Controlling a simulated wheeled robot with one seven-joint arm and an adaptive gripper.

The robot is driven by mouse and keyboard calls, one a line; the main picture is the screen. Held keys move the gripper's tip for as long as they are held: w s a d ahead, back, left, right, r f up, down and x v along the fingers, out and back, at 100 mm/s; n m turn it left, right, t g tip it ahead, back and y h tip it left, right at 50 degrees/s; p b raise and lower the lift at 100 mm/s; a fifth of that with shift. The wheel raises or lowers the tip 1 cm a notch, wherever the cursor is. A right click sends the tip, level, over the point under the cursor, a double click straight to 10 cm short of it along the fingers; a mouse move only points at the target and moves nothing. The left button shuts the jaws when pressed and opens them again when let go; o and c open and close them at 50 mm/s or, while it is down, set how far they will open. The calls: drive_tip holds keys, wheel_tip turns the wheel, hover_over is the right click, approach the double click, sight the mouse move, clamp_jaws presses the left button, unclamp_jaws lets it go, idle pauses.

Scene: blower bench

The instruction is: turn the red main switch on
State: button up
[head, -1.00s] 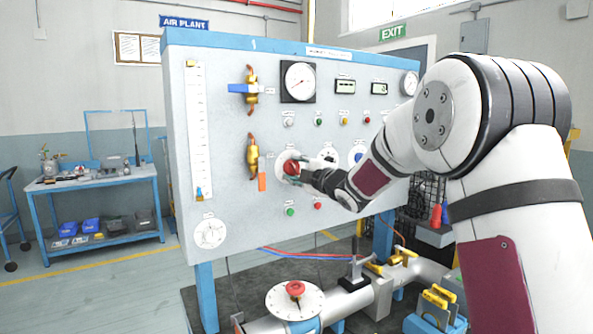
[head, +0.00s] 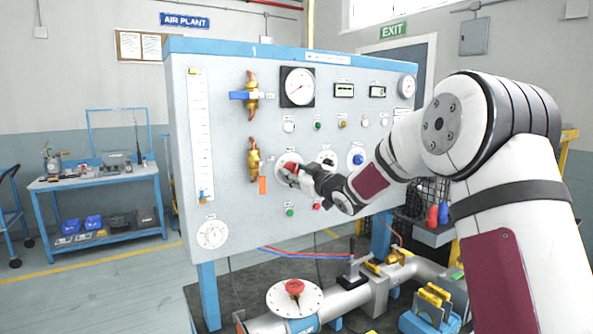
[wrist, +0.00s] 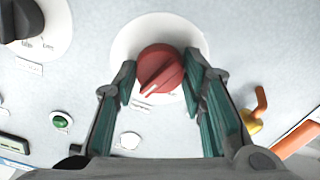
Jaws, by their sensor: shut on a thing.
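The red main switch (head: 291,166) is a round knob on a white dial on the panel. In the wrist view the red knob (wrist: 160,68) has a raised ridge, with a white mark towards its lower left edge. My gripper (head: 296,172) is at the knob, its teal-padded fingers (wrist: 158,80) on either side of it and shut on it. The fingers and wrist hide part of the dial in the head view. The labels around the dial are too small or covered to read.
A black knob (head: 327,158) and a blue knob (head: 357,160) sit right of the red one. An orange-tagged brass valve (head: 254,160) is close on its left. Green (head: 290,212) and red buttons lie below.

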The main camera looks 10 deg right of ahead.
drive_tip(key=shift+m+p, duration=0.7)
drive_tip(key=shift+m, duration=1.6)
drive_tip(key=shift+f, duration=0.1)
drive_tip(key=o, duration=1.2)
drive_tip(key=shift+c, duration=0.2)
drive_tip(key=v, duration=1.2)
